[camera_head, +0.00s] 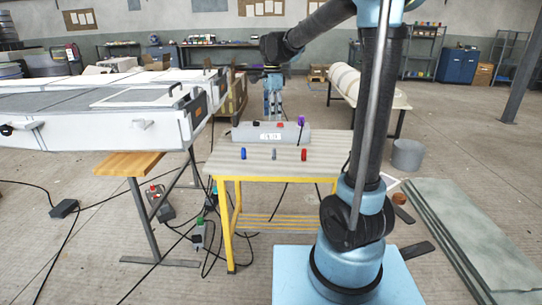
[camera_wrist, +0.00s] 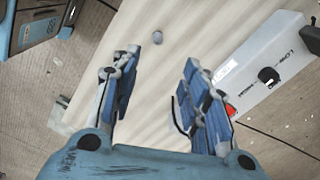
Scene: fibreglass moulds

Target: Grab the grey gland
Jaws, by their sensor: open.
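The grey gland (camera_head: 274,154) stands on the slatted table top (camera_head: 225,165), in the middle of a row between a blue gland (camera_head: 243,153) and a red gland (camera_head: 304,154). My gripper (camera_wrist: 161,58) is open and empty, pointing down above the table. In the head view my gripper (camera_head: 272,115) appears behind the row, over the grey box. The red gland is not visible in the wrist view.
A grey labelled box (camera_head: 271,133) with black, red and purple parts stands behind the glands; it is at the right in the wrist view (camera_wrist: 258,70). A white mould (camera_head: 90,125) stands left. Cables lie on the floor. The table front is clear.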

